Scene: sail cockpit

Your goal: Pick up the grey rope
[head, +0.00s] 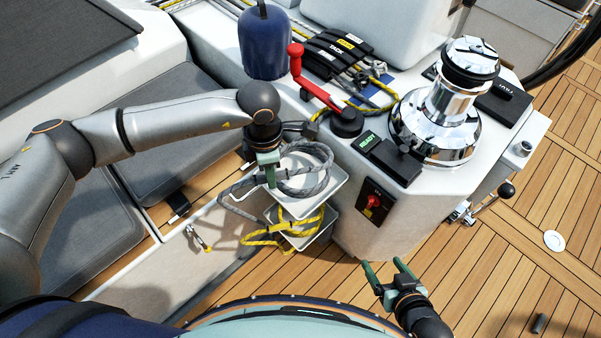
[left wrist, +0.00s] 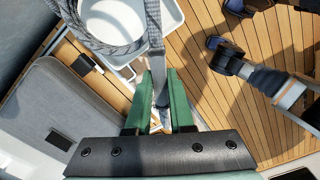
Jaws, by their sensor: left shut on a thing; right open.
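The grey rope (head: 318,180) is coiled at the upper white tray (head: 325,204), with a loop hanging past the tray's left side. My left gripper (head: 271,180) points down at the coil's left part and is shut on the grey rope. In the left wrist view the grey rope (left wrist: 153,45) runs down between the green fingers of my left gripper (left wrist: 160,95), with the coil to the upper left. My right gripper (head: 384,275) is open and empty, low over the deck, right of the trays.
A yellow rope (head: 282,228) hangs at the lower white tray (head: 310,238). A console with a chrome winch (head: 436,121), a red-handled lever (head: 309,82) and a red switch (head: 373,201) stands to the right. Grey seat cushions (head: 95,237) are at left. Teak deck (head: 497,268) is open at right.

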